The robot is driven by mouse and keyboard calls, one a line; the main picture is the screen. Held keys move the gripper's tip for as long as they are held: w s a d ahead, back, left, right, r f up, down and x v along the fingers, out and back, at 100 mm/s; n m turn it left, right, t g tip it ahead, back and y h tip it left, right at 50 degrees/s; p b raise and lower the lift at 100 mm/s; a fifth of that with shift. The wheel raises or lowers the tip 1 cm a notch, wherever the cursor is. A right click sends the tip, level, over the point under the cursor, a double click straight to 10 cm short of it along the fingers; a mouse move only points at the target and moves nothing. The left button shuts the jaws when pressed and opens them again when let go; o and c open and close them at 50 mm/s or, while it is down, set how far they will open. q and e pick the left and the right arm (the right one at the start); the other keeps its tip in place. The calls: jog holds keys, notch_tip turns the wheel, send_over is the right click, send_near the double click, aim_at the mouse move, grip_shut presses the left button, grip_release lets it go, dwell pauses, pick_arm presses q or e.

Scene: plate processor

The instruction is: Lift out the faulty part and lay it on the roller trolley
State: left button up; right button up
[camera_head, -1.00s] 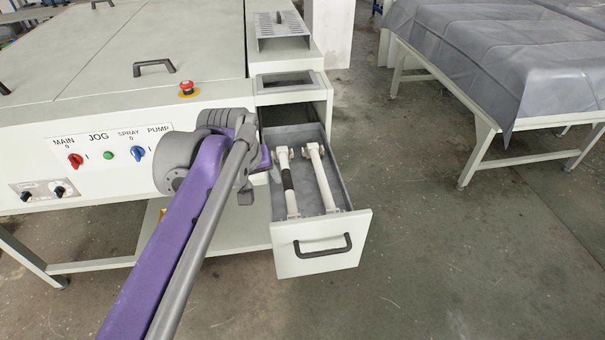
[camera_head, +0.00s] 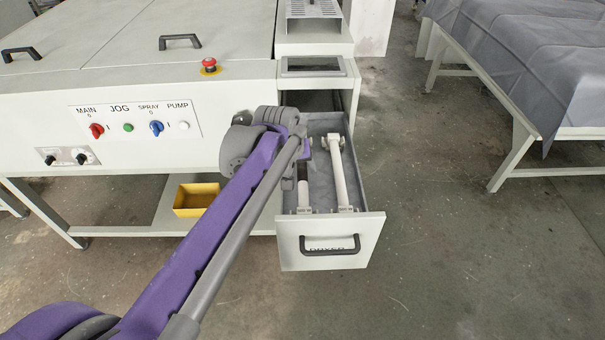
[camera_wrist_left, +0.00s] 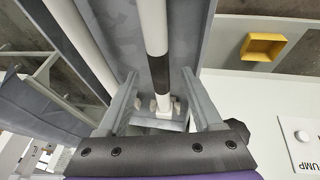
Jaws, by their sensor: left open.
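Two white rollers lie lengthwise in the open drawer (camera_head: 334,217). The right one (camera_head: 341,180) is plain. The left one (camera_head: 304,194) is mostly hidden by my left arm in the head view. In the left wrist view it is the roller with a black band (camera_wrist_left: 160,75); the plain roller (camera_wrist_left: 85,38) lies to its left. My left gripper (camera_wrist_left: 158,78) is open, its two fingers on either side of the banded roller. I cannot tell whether they touch it. My right gripper is not in view. I cannot make out a roller trolley.
The machine's control panel (camera_head: 135,125) with knobs is left of the drawer, with a red stop button (camera_head: 209,66) above. A yellow bin (camera_head: 197,199) sits on the lower shelf. A grey-covered table (camera_head: 540,60) stands at right. The floor between is clear.

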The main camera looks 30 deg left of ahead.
pick_arm(q)
jog(key=shift+x, duration=1.2)
grip_shut()
